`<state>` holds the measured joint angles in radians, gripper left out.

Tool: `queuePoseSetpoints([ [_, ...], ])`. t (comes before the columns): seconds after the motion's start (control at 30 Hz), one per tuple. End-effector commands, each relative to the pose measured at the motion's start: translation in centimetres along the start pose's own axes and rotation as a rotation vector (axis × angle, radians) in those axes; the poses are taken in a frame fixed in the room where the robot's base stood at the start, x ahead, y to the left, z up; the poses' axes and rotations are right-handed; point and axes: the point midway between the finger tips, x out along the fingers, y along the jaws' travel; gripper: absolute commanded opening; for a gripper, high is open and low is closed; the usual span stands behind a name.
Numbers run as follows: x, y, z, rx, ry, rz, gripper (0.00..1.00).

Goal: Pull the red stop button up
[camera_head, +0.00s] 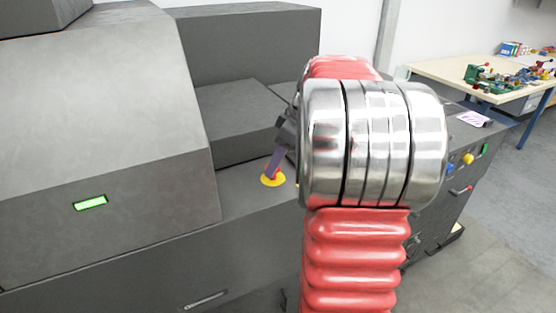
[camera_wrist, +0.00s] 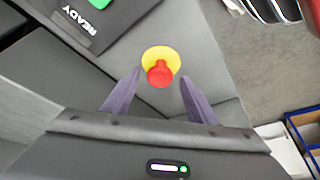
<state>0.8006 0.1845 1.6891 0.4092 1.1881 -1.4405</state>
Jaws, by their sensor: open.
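The red stop button (camera_wrist: 160,74) sits on a round yellow base (camera_wrist: 160,54) on the grey machine ledge. In the wrist view it lies between and just beyond my two purple fingertips. My gripper (camera_wrist: 158,78) is open, with a finger to each side of the button and a visible gap on both sides. In the head view, the yellow base (camera_head: 272,181) shows at the tip of my gripper (camera_head: 274,165), and the button is mostly hidden behind a finger. I cannot tell how high the fingertips are above the ledge.
A panel with coloured knobs (camera_head: 468,158) is at the right. A table (camera_head: 470,75) with several coloured items stands at the back right. The ledge around the button looks clear.

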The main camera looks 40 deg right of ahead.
Motion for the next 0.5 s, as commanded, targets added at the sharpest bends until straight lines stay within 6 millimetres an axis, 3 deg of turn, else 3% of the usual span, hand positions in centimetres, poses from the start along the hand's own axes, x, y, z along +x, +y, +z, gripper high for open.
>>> queuePoseSetpoints([
  [0.27, -0.8, 0.0, 0.0, 0.000, 0.000, 0.001, 0.53],
  [0.5, -4.2, 0.1, 0.0, 0.000, 0.001, 0.003, 0.53],
])
